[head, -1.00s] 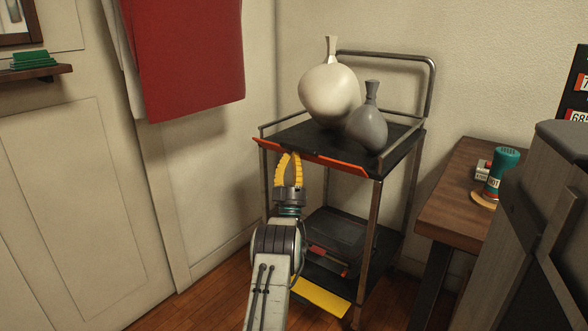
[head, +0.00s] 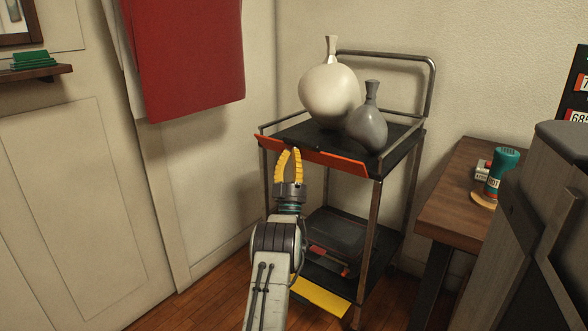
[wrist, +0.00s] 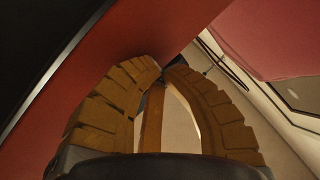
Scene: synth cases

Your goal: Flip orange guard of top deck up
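The orange guard (head: 338,163) runs along the front edge of the cart's black top deck (head: 395,142). Its left end and right part show on both sides of my yellow fingers. How far it is tilted is hard to tell. My gripper (head: 289,151) is at the guard, left of its middle, with the fingers pointing up and the tips over its face. In the wrist view the fingertips (wrist: 166,66) nearly meet, with no held object visible. The red-orange guard surface (wrist: 130,40) fills the area behind the left finger; whether they touch is unclear.
A white vase (head: 328,95) and a grey vase (head: 368,128) stand on the top deck. The lower deck carries a dark box (head: 335,232) and has a yellow front guard (head: 320,297). A wooden table (head: 450,200) stands to the right. A red cloth (head: 185,60) hangs at left.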

